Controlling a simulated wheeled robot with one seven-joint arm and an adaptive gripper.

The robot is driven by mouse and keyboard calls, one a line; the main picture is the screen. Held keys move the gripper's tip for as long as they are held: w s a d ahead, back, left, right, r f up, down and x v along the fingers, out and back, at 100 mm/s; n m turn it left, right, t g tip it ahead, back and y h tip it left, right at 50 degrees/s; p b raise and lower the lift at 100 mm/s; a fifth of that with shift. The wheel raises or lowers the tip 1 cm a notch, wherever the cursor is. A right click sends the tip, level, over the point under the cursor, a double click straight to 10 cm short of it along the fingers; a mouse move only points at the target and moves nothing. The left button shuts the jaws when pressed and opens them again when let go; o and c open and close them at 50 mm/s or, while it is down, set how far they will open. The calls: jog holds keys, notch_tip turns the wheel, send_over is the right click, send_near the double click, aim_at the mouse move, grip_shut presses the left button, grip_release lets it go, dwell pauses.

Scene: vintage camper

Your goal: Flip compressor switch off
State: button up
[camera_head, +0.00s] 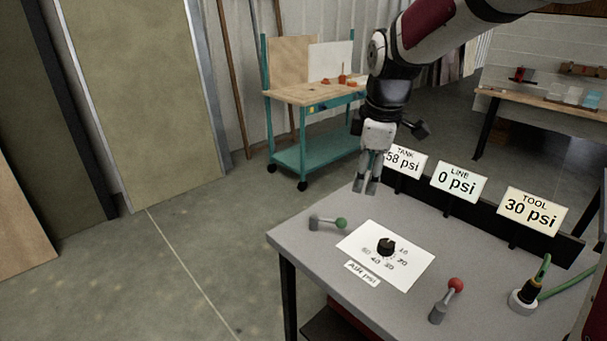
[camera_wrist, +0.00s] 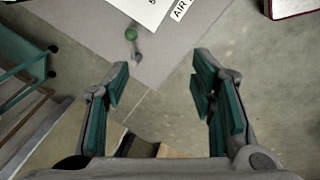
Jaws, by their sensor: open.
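On the grey table (camera_head: 310,243), a lever with a green ball (camera_head: 340,223) lies nearly level, its ball to the right. It also shows in the wrist view, top left of centre (camera_wrist: 131,34). A lever with a red ball (camera_head: 455,285) stands tilted near the front edge. Neither carries a label naming a compressor switch. My gripper (camera_head: 371,190) hangs above the table's back left, pointing down, apart from both levers. In the wrist view its teal-padded fingers (camera_wrist: 160,72) are spread, with nothing between them.
A black knob (camera_head: 386,246) sits on a white numbered sheet between the levers. Signs read TANK 58 psi (camera_head: 405,160), LINE 0 psi (camera_head: 459,182) and TOOL 30 psi (camera_head: 532,210) along the back. A hose fitting (camera_head: 525,297) stands at right. A teal workbench (camera_head: 315,95) is behind.

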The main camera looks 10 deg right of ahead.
aim_at(342, 219)
jog(key=w+f+n, duration=0.6)
jog(key=w+f, duration=0.6)
jog(key=shift+g, duration=0.3)
jog(key=w+f, duration=0.1)
jog(key=f, duration=0.3)
jog(key=w+f, duration=0.1)
jog(key=f, duration=0.4)
jog(key=w+f, duration=0.1)
jog(key=f, duration=0.3)
jog(key=shift+d+f, duration=0.2)
grip_shut()
